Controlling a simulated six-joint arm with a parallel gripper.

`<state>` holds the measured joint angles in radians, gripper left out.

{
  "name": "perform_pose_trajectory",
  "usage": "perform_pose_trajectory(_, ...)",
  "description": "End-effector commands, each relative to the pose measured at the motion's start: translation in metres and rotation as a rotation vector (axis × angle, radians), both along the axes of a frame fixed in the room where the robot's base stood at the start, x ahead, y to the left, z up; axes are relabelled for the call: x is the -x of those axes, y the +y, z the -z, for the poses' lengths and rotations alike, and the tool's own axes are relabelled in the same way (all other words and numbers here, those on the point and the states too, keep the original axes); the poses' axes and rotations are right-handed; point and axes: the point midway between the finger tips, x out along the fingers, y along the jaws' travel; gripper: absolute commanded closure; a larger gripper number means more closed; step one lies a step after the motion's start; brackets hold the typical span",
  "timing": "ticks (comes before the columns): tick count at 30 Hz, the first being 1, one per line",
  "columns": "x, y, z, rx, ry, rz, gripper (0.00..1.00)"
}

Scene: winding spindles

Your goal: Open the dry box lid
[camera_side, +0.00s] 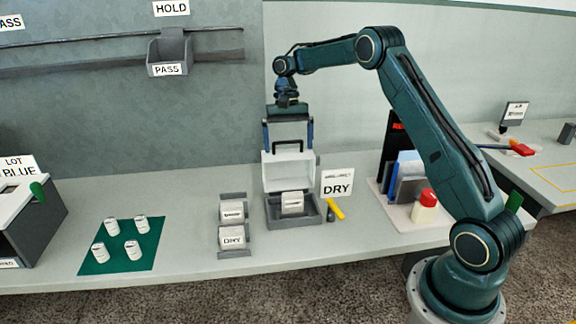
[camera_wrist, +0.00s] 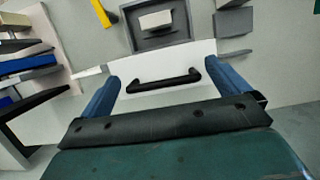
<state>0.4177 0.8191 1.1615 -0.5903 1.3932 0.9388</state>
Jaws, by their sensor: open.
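The dry box (camera_side: 292,214) is a grey tray-like box on the bench beside a DRY sign (camera_side: 337,183). Its white lid (camera_side: 288,171) stands raised at the back of the box, with a black handle (camera_side: 288,145) along its upper edge. A white block (camera_side: 292,203) shows inside the box. My gripper (camera_side: 288,142) is open, with its blue fingers on either side of the handle. In the wrist view the handle (camera_wrist: 161,82) lies between the two fingers, and the lid (camera_wrist: 165,95) is partly hidden by my gripper. I cannot tell whether a finger touches the handle.
Grey holders with white blocks (camera_side: 232,238) stand left of the box. A green mat (camera_side: 122,246) carries several white spools. A yellow tool (camera_side: 335,208) lies right of the box, near a rack of folders (camera_side: 405,180) and a red-capped bottle (camera_side: 425,207). Bench front is clear.

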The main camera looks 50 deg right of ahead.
Motion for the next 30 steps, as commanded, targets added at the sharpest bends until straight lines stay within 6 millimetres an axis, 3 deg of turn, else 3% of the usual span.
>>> perform_pose_trajectory(15, 0.029, 0.030, 0.000, 0.000, 0.000, -0.002, 0.00)
perform_pose_trajectory(30, 0.064, 0.065, 0.015, 0.000, 0.000, -0.002, 0.00)
